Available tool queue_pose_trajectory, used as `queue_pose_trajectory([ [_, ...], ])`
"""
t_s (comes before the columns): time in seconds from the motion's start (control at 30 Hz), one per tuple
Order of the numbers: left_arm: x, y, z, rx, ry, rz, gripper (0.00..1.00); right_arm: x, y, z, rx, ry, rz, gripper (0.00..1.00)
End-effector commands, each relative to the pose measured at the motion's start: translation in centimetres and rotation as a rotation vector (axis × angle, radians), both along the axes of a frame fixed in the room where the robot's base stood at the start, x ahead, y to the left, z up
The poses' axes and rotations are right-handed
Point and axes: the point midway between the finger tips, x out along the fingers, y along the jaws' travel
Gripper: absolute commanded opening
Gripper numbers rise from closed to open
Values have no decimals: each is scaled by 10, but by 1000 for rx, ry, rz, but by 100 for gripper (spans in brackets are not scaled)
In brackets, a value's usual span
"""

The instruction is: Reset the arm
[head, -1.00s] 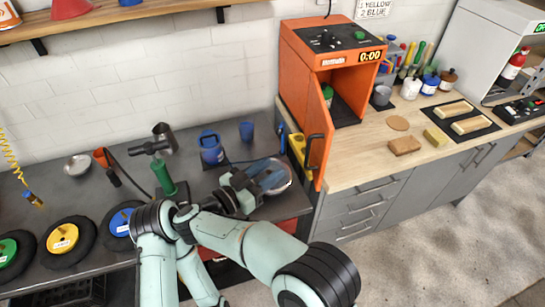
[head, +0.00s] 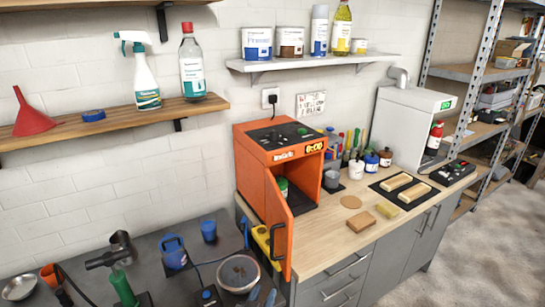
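My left gripper and arm are out of view.
An orange oven-like box (head: 279,140) with its door (head: 279,230) open stands on the wooden counter (head: 325,245). A blue mug (head: 173,252) and a green-handled tool (head: 122,285) are on the workbench (head: 150,245). Shelves (head: 110,122) line the wall.

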Motion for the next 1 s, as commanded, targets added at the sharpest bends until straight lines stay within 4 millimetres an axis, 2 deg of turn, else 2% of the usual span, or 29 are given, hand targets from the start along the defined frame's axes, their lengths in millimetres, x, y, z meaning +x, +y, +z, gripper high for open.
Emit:
queue_pose_trajectory([
  [0.03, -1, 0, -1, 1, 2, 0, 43, 1, -21, -38, 13, 73, 35, 38],
  [0.13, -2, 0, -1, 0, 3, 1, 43, -11, -53, -106, 73, 225, 113, 38],
  [0.2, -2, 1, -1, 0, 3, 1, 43, -30, -74, -152, 129, 347, 154, 38],
  [0.27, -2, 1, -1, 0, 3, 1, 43, -53, -92, -188, 184, 456, 180, 38],
  [0.3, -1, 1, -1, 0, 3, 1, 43, -71, -102, -210, 224, 532, 193, 38],
  [0.37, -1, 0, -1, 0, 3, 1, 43, -103, -116, -239, 290, 648, 205, 38],
  [0.4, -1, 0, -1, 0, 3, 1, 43, -127, -125, -257, 336, 726, 209, 38],
  [0.47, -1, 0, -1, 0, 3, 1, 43, -166, -135, -279, 411, 845, 209, 38],
  [0.5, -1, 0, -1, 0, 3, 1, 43, -194, -141, -291, 461, 923, 205, 38],
  [0.6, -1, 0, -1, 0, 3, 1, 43, -260, -149, -308, 586, 1105, 189, 38],
  [0.73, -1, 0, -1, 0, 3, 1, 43, -328, -151, -312, 715, 1284, 168, 38],
  [0.83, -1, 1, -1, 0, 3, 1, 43, -359, -150, -309, 775, 1366, 155, 38],
  [0.9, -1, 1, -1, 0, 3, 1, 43, -371, -149, -307, 798, 1398, 151, 38],
  [1.0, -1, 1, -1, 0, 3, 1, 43, -376, -148, -306, 809, 1413, 150, 38],
])
